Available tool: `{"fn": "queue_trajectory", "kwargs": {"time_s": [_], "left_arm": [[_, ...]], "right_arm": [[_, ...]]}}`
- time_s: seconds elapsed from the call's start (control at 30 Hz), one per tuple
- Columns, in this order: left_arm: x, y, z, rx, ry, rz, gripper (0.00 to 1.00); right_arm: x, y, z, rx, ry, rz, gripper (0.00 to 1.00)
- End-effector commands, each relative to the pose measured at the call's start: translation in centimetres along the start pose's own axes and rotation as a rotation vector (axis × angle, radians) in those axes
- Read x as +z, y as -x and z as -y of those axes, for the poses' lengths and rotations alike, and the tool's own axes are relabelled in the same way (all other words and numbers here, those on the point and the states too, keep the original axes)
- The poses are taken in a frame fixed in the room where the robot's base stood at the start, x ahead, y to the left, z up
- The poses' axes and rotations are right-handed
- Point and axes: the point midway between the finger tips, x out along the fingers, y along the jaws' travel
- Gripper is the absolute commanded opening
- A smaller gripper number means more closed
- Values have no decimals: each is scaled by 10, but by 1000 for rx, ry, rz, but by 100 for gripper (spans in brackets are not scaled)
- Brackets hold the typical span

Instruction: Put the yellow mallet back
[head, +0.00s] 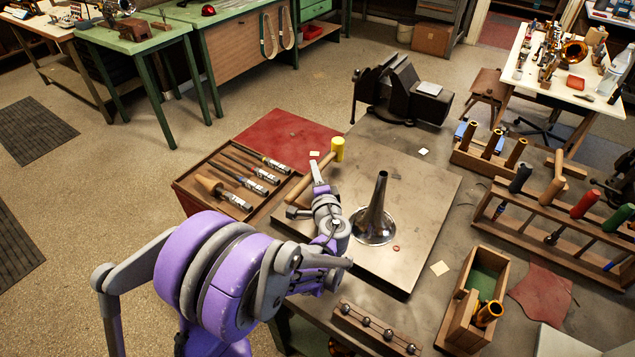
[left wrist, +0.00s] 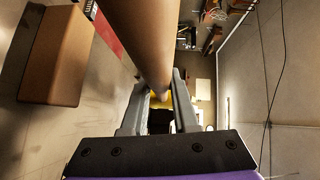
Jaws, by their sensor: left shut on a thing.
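The yellow mallet has a yellow head (head: 338,149) and a wooden handle (head: 300,189). My left gripper (head: 319,176) is shut on its handle and holds it over the left back part of the metal plate. The head points to the back right and the handle slants to the front left. In the left wrist view the handle (left wrist: 145,38) runs between the fingers of the gripper (left wrist: 163,88), with a bit of yellow behind them. A wooden rack (head: 535,238) at the right holds several tools with black, wooden, red and green tops. My right gripper is not in view.
A silver horn bell (head: 374,222) stands upright on the metal plate (head: 432,200), close right of my arm. A wooden tool tray (head: 184,184) lies at left and a dark vise (head: 398,92) at the back. A wooden box (head: 452,318) stands at front right.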

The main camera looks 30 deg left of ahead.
Motion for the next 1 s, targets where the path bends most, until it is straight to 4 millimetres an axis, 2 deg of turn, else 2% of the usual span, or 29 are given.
{"fn": "queue_trajectory", "kwargs": {"time_s": [0.3,0.67,0.7,0.73,1.0], "left_arm": [[4,-4,-36,-1,-1,-1,0],[4,-4,-40,-1,-1,-1,0],[4,-4,-39,-1,-1,-1,35],[4,-4,-39,-1,-1,-1,40],[4,-4,-38,-1,0,-1,40]], "right_arm": [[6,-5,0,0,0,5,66],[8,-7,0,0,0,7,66],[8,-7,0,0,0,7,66],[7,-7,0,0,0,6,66],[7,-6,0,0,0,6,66]]}}
